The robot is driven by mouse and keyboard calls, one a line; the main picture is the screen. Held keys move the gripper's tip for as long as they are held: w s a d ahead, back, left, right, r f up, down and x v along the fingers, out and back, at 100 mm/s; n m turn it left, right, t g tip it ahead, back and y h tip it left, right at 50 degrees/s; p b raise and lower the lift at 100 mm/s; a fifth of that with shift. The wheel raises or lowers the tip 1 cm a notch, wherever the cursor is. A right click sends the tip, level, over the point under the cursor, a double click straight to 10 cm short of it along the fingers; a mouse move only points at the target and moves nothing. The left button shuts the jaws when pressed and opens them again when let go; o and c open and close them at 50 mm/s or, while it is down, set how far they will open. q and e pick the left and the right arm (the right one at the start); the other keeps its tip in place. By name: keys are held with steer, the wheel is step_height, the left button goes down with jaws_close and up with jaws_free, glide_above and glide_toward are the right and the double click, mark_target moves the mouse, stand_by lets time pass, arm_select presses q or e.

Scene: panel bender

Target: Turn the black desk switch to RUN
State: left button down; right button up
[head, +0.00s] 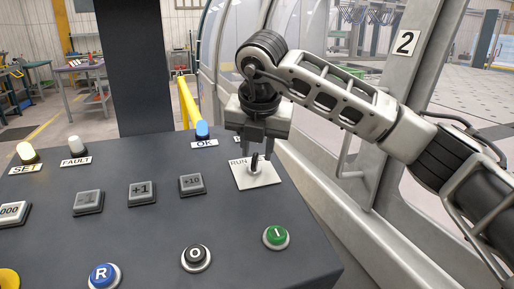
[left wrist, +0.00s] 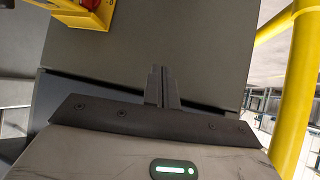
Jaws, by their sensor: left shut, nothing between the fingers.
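The black desk switch (head: 255,168) stands on a white plate (head: 262,179) at the right end of the grey desk. The word RUN shows at the plate's upper left; the rest of its lettering is hidden or too small to read. My right gripper (head: 258,152) points down over the switch from behind. Its two fingers are apart, one to each side of the knob's top, and I see no clear contact. My left gripper (left wrist: 162,88) shows only in the left wrist view, shut and empty, in front of a grey panel.
Green (head: 276,237), black (head: 196,257) and blue (head: 103,276) round buttons lie along the desk's front. Square keys (head: 142,193) and lamps, including the blue OK lamp (head: 202,130), lie left of the switch. A machine frame (head: 390,130) rises right of the desk. A yellow rail (left wrist: 296,75) is near my left gripper.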

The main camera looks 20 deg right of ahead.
steer(key=shift+x, duration=0.75)
jaws_close()
